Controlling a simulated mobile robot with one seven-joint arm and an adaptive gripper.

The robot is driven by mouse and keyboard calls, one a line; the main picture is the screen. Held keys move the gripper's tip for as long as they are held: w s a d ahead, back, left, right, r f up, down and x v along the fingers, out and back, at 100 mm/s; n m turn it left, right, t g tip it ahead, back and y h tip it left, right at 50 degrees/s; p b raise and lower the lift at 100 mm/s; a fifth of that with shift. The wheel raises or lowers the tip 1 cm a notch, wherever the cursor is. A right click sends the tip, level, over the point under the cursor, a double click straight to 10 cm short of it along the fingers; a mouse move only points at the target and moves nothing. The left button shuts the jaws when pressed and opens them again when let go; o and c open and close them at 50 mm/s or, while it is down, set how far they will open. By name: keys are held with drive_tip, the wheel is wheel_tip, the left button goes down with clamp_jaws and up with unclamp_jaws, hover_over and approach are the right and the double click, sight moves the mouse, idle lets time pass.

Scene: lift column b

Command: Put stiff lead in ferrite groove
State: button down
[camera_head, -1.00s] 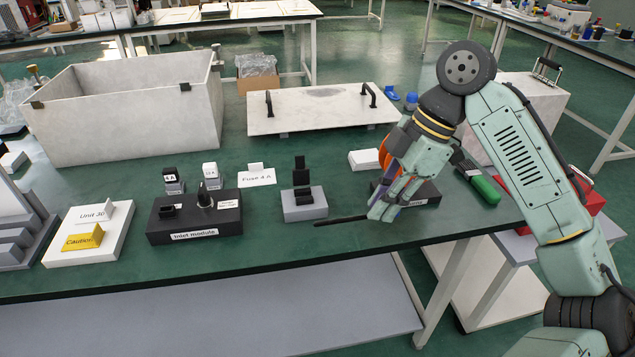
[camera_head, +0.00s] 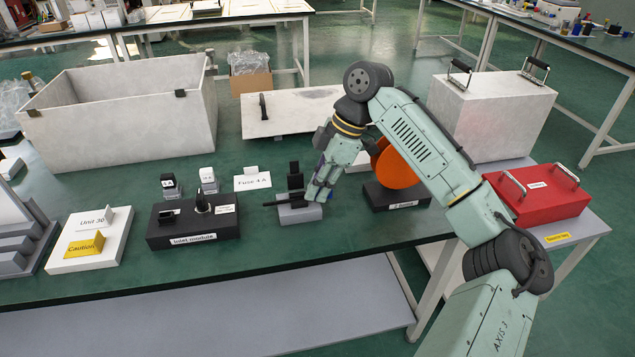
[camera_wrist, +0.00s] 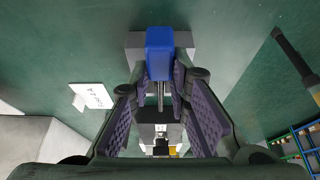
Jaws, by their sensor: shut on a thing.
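My gripper (camera_head: 318,192) is shut on the stiff lead, a dark thin rod (camera_head: 283,202) that points left from the fingers, roughly level. In the wrist view a blue block (camera_wrist: 160,52), apparently part of the lead, sits between the fingertips (camera_wrist: 160,82), with thin grey rods (camera_wrist: 160,97) running from it. The ferrite (camera_head: 295,168) is black, with an upright part, on a grey block (camera_head: 300,215). The lead appears in front of or over its lower part. The groove is hidden, and I cannot tell whether the lead touches it.
The black inlet module (camera_head: 190,233) stands left of the grey block, with a Fuse 4 A card (camera_head: 252,181) behind. An orange disc (camera_head: 397,168) on a black base stands to the right. A white open box (camera_head: 120,120) is at the back left. The bench front is clear.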

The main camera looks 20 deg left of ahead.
drive_tip(key=shift+f, duration=0.2)
drive_tip(key=c, duration=1.5)
unclamp_jaws()
drive_tip(key=v, duration=1.2)
drive_tip(key=shift+r+b, duration=0.2)
drive_tip(key=shift+b, duration=0.2)
drive_tip(key=shift+a, duration=0.1)
